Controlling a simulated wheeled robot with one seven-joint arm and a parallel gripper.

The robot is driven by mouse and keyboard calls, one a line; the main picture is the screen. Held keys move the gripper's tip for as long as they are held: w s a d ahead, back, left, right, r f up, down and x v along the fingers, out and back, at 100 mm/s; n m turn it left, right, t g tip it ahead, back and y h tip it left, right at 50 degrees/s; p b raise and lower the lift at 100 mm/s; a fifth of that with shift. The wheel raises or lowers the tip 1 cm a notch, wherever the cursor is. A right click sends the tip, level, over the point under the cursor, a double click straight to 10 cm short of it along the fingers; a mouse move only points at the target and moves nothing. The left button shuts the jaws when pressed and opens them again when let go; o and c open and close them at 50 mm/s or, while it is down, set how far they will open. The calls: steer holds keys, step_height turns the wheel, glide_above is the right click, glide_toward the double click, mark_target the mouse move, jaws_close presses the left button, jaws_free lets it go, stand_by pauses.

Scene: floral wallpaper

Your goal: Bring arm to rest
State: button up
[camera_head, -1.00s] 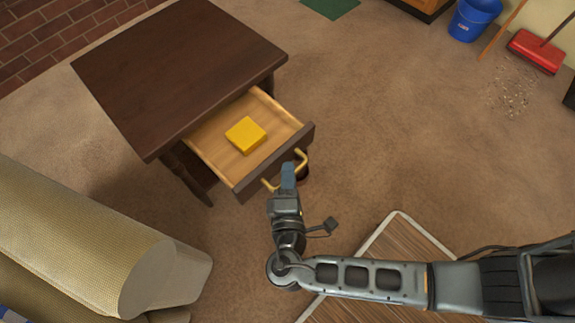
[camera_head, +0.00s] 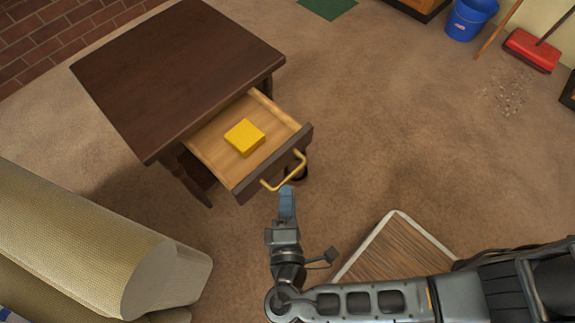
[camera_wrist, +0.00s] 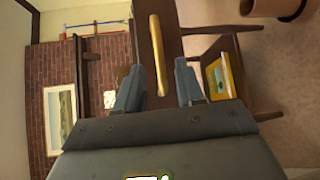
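My gripper (camera_head: 287,195) is in front of the open drawer of a dark wooden side table, just short of the drawer's brass handle (camera_head: 284,172). In the wrist view my gripper (camera_wrist: 160,85) shows two blue-grey fingers spread apart, with the handle (camera_wrist: 158,55) seen ahead between them. Nothing is held. The drawer (camera_head: 222,158) is pulled out and holds a yellow block (camera_head: 245,137). My arm stretches in from the lower right.
The side table (camera_head: 175,70) stands at upper left. A beige sofa arm (camera_head: 80,240) is at lower left. A wooden-topped board or low surface (camera_head: 395,250) lies under my arm. Open carpet lies between.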

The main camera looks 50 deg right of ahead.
steer(key=shift+v, duration=0.8)
steer(key=s+d+f+m+g+y, duration=0.2)
steer(key=s+y, duration=0.3)
steer(key=s, duration=0.2)
steer(key=s+d+f+m+g+y, duration=0.1)
steer(key=s+d+g+y, duration=0.1)
steer(key=s+y, duration=0.35)
step_height(320, 180, up, 44)
steer(key=s+d+m+t+y+p, duration=0.1)
steer(key=m+t+p, duration=0.6)
steer(key=p, duration=1)
steer(key=shift+s+d+m+p, duration=0.35)
steer(key=shift+s+d, duration=0.2)
steer(key=shift+s, duration=0.25)
